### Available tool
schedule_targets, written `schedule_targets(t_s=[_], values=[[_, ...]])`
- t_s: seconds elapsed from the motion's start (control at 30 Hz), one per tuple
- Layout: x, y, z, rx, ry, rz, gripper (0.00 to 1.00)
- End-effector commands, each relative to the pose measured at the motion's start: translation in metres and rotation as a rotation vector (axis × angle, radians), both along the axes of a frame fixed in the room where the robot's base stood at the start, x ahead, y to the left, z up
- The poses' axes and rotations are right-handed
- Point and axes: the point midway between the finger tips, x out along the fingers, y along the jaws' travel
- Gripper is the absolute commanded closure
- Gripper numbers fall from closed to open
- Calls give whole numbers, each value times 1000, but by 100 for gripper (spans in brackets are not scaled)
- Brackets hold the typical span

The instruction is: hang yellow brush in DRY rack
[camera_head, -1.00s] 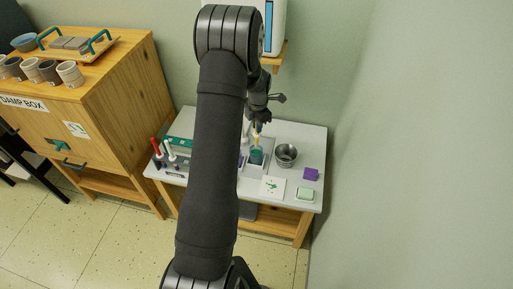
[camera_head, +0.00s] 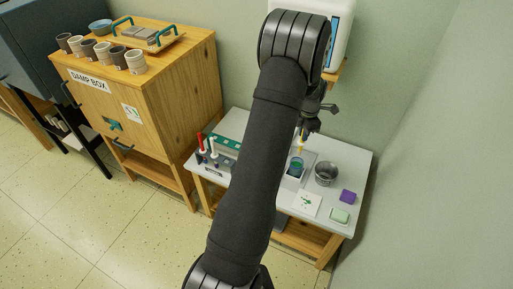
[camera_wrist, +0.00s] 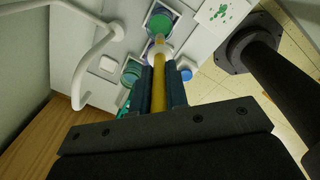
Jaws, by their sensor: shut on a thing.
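My gripper (camera_head: 304,126) is shut on the yellow brush (camera_wrist: 158,92); its jaws (camera_wrist: 162,82) clasp the yellow handle from both sides. In the head view the yellow brush (camera_head: 300,147) points down above a jar with a blue-green rim (camera_head: 296,168). In the wrist view its far end lies in front of the jars, and I cannot tell whether it touches one. A rack with a teal bar (camera_head: 226,143) stands at the table's left, with red and white brushes (camera_head: 202,143) beside it. My arm hides part of it, and no DRY label is legible.
The wooden damp box cabinet (camera_head: 170,100) stands left. A wall closes off the right side.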

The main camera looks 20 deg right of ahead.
Motion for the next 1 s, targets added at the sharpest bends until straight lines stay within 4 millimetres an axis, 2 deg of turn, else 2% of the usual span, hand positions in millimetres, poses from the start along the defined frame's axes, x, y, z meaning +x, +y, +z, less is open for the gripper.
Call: schedule_targets(t_s=[0.67,0.77,0.87,1.0], values=[[4,2,0,1,0,7,100],[19,12,1,1,4,36,100],[46,32,4,2,9,91,100],[97,77,9,5,23,198,100]])
